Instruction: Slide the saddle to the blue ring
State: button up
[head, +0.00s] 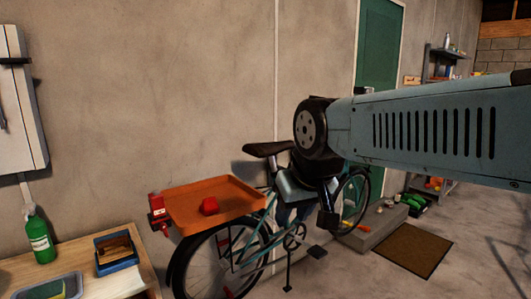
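The dark saddle (266,149) sits on top of the teal bicycle (258,226), which stands by the wall. The saddle's right end meets the outline of my arm, and the post below it shows only in part. I cannot make out a blue ring. My gripper (328,216) is a dark shape at the lower end of my arm, in front of the bicycle, below and to the right of the saddle. Its fingers are too small and dark to tell open from shut. My arm hides the bicycle's middle and part of its front.
An orange tray (237,191) with a red object (209,206) sits over the rear wheel. A wooden bench (140,258) at lower left holds a green bottle (39,238) and a blue box (116,254). A brown mat (410,250) lies on open floor at right.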

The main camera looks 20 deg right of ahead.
aim_at(267, 149)
jog(key=u, duration=1.5)
jog(key=k, duration=0.85)
jog(key=z, duration=1.55)
jog(key=i, duration=1)
